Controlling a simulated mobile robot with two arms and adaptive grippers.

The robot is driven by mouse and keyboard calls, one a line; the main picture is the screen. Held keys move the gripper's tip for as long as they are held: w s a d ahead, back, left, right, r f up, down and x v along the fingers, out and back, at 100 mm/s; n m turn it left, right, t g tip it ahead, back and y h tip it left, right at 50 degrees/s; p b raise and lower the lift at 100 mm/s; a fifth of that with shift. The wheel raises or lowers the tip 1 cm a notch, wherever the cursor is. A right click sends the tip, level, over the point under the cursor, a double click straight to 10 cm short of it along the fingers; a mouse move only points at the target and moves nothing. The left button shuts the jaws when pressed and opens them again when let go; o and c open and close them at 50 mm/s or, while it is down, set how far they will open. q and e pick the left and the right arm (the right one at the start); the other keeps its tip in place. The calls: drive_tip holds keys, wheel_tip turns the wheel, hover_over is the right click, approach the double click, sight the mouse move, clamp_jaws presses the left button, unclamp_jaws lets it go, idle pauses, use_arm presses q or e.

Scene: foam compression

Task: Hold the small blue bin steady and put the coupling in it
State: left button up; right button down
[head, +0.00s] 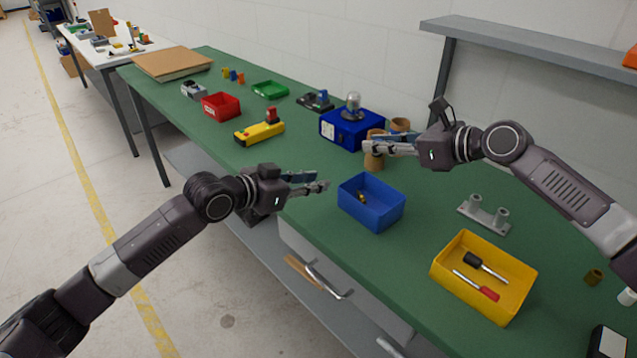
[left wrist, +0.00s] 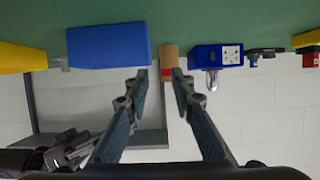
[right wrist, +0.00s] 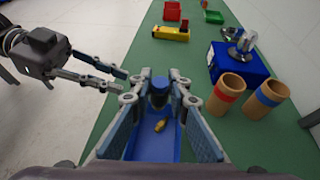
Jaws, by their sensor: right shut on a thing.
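The small blue bin (head: 385,217) stands upright on the green bench. It also shows in the left wrist view (left wrist: 108,47) and below the right fingers in the right wrist view (right wrist: 150,150). A small brass-coloured piece (head: 361,196) lies in it. My left gripper (head: 326,183) is open and empty, just left of the bin; its spread fingers show in the left wrist view (left wrist: 160,74). My right gripper (head: 366,143) is shut on a dark blue cylindrical piece (right wrist: 160,92), probably the coupling, above the bin's far side. The fingers hide this piece in the head view.
Two brown cups (right wrist: 228,92) (right wrist: 264,97) and a blue box with a dome (head: 350,130) stand behind the bin. A yellow bin (head: 510,306) with tools and a grey bracket (head: 484,215) lie to the right. The bench's front edge is close to the left gripper.

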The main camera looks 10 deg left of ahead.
sight(351, 180)
use_arm(q)
drive_tip(key=x, duration=0.4)
drive_tip(key=d+x, duration=0.1)
drive_tip(key=x, duration=0.3)
drive_tip(key=s+x, duration=0.1)
drive_tip(key=x, duration=0.3)
drive_tip(key=shift+d+r, duration=0.1)
drive_tip(key=shift+d, duration=0.25)
drive_tip(key=shift+c, duration=0.4)
clamp_jaws()
